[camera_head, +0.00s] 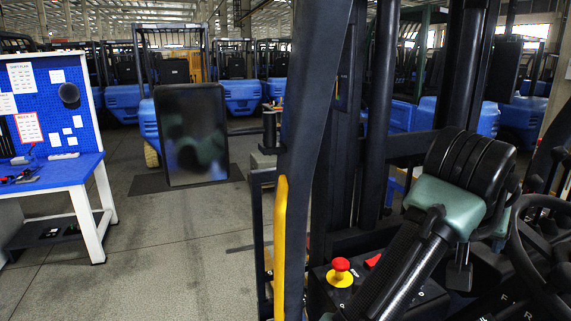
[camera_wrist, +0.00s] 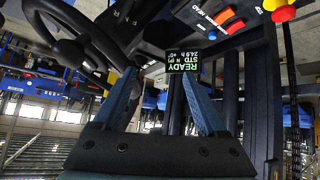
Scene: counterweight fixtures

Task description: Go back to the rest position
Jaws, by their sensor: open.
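My gripper (camera_wrist: 160,76) shows in the wrist view with its two blue fingers spread apart and nothing between them. The wrist view looks upside down. Beyond the fingers is a small lit display (camera_wrist: 184,58) reading READY, apart from the fingers as far as I can tell. My arm (camera_head: 458,190), black with green joint covers, fills the right of the head view and reaches over a forklift's control area. My gripper cannot be made out in the head view.
Close by are a steering wheel (camera_head: 545,248), a red mushroom button (camera_head: 341,270), a yellow grab handle (camera_head: 280,245) and dark mast posts (camera_head: 377,120). A blue workbench (camera_head: 60,172) stands left, a dark panel (camera_head: 191,135) behind. Grey floor (camera_head: 165,245) between is clear.

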